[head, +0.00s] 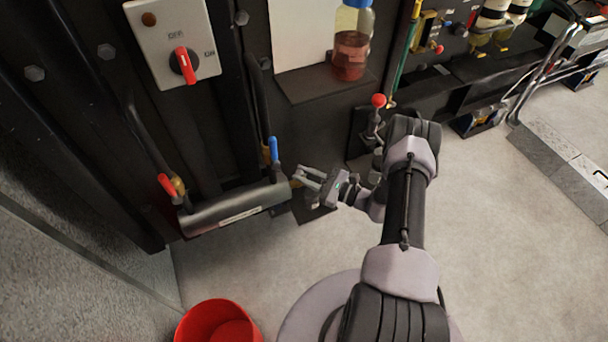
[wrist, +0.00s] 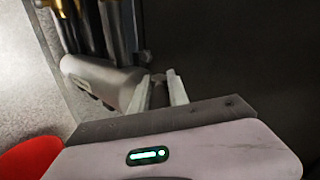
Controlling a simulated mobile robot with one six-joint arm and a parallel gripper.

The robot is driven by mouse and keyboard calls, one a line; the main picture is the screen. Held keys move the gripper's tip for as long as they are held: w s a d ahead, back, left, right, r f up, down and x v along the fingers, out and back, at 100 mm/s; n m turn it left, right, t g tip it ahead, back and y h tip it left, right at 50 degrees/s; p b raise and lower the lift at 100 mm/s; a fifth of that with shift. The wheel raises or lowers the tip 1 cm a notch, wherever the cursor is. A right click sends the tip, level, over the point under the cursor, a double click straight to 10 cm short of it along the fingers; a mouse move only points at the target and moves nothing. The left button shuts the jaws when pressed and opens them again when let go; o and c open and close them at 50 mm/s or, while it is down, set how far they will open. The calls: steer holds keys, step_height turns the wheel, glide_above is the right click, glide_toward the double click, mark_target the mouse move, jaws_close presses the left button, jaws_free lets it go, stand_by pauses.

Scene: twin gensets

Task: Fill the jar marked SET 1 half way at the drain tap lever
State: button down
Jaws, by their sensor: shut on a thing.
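A clear jar (head: 351,50) with a blue top stands on a dark shelf at the upper middle of the head view. It holds reddish-brown liquid below a paler yellowish part; I cannot read any mark on it. My gripper (head: 300,177) is beside the right end of a grey cylinder (head: 232,207), well below the jar. Its two fingers also show in the wrist view (wrist: 159,92), closed about a small grey part (wrist: 158,77) near the cylinder's end. I cannot tell for sure whether this part is the drain tap lever.
A blue-handled lever (head: 273,150) and a red-handled lever (head: 167,184) stand on the cylinder. A red-knobbed lever (head: 378,101) is near my arm. A red bucket (head: 219,323) is on the floor. A red rotary switch (head: 184,65) is at upper left.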

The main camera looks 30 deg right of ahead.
steer(key=c, duration=1.3)
jaws_free()
steer(key=shift+w, duration=0.1)
steer(key=p+v, duration=0.3)
steer(key=v, duration=1.4)
steer(key=shift+d, duration=0.1)
